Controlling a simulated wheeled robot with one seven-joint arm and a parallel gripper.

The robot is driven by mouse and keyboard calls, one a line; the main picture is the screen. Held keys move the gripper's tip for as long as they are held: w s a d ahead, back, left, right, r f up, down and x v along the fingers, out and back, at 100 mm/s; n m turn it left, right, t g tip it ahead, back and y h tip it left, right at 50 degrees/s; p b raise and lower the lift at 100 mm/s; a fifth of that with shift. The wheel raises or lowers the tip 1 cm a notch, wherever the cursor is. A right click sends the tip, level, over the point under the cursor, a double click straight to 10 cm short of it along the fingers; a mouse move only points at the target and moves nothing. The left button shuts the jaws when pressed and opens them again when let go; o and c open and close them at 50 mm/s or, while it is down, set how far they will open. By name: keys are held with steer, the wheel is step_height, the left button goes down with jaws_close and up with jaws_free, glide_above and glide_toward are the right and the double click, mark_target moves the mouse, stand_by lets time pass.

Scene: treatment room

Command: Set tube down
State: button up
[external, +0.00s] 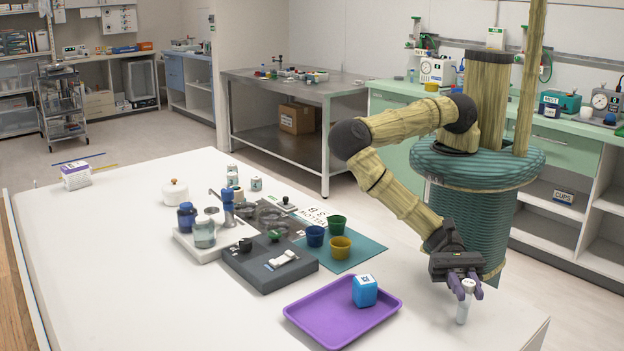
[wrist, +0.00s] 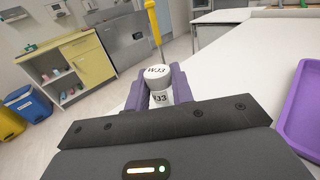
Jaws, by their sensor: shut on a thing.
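The tube (external: 463,305) is small and clear with a white cap, at the right front corner of the white table. In the wrist view its white cap and label (wrist: 158,82) both read WJ3. My gripper (external: 465,287) is shut on the tube near its top and holds it upright, with its purple fingers on either side. The wrist view shows the gripper (wrist: 158,90) around the tube too. I cannot tell whether the tube's lower end touches the table.
A purple tray (external: 325,322) with a blue cube (external: 365,291) on it lies left of my gripper. A teal mat (external: 365,252) with several cups and a dark grey device (external: 262,268) stand farther back. The white table (external: 110,270) is clear at the left front.

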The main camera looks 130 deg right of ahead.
steer(key=shift+f, duration=0.2)
steer(key=o, duration=1)
steer(key=shift+c, duration=0.2)
steer(key=shift+r, duration=0.2)
steer(key=shift+s+d+f, duration=0.1)
steer(key=shift+s+d, duration=0.1)
steer(key=b+v, duration=0.3)
steer(key=v, duration=0.8)
steer(key=shift+s+d, duration=0.15)
steer(key=shift+d, duration=0.05)
